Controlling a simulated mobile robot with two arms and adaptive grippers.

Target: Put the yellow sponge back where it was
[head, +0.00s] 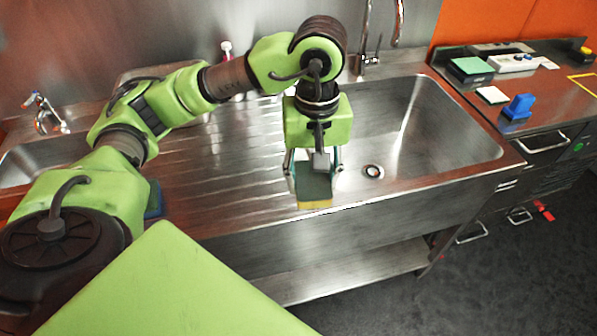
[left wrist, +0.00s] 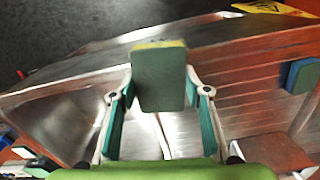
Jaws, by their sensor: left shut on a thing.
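The yellow sponge (head: 314,203) has a dark green scouring face, with a yellow edge showing along its front. My left gripper (head: 313,172) is shut on it and holds it over the front part of the sink unit, near the border between drainboard and basin. In the left wrist view the sponge (left wrist: 160,78) sits between the two fingers, its green face toward the camera and its yellow edge at the top. The gap between sponge and steel below is hard to judge. My right gripper is not in view.
The ribbed drainboard (head: 225,165) is mostly bare; a blue item (left wrist: 302,75) lies on it. The basin (head: 430,125) is right of the gripper. The right counter holds a green-topped block (head: 471,68), a pale sponge (head: 492,95), a blue item (head: 518,106) and a yellow outline (head: 583,84).

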